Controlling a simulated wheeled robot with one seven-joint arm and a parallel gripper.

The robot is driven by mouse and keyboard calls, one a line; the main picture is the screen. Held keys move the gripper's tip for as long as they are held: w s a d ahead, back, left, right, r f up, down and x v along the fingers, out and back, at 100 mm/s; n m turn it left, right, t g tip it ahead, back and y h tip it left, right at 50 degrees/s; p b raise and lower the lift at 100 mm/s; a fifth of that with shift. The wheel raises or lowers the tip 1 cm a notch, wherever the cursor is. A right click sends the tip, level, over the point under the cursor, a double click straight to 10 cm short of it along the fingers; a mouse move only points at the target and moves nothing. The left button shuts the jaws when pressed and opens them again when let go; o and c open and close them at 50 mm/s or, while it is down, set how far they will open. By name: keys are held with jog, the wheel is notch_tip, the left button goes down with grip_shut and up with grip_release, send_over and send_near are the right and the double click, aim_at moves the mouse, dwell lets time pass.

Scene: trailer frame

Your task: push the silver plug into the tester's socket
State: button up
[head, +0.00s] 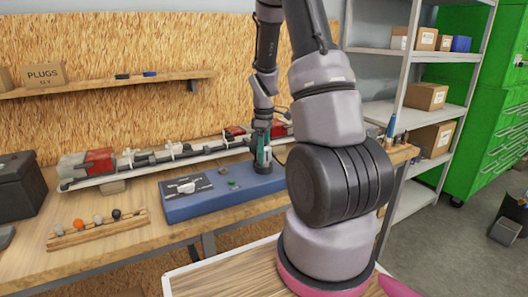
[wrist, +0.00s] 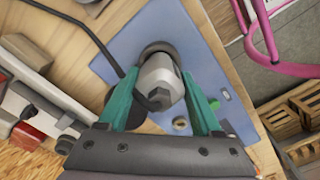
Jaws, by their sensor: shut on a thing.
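My gripper (wrist: 161,76) has its two teal fingers shut on the silver plug (wrist: 157,88), one finger on each side. The far end of the plug meets or overlaps a dark round ring (wrist: 158,47) on the blue tester (wrist: 208,62), which looks like its socket. I cannot tell how deep the plug sits in it, or whether it is just above. In the head view my gripper (head: 262,158) is low over the right part of the tester (head: 215,200). The plug is hidden there by the fingers and arm.
A black cable (wrist: 88,32) runs beside my gripper. The tester's left part carries a white switch plate (head: 186,187). A wooden rack with several small knobs (head: 98,230) stands to the left. A long rail with red-ended lamps (head: 160,157) lies behind.

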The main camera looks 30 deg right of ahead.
jog(key=shift+f, duration=0.55)
jog(key=o, duration=0.9)
jog(key=shift+r, duration=3.55)
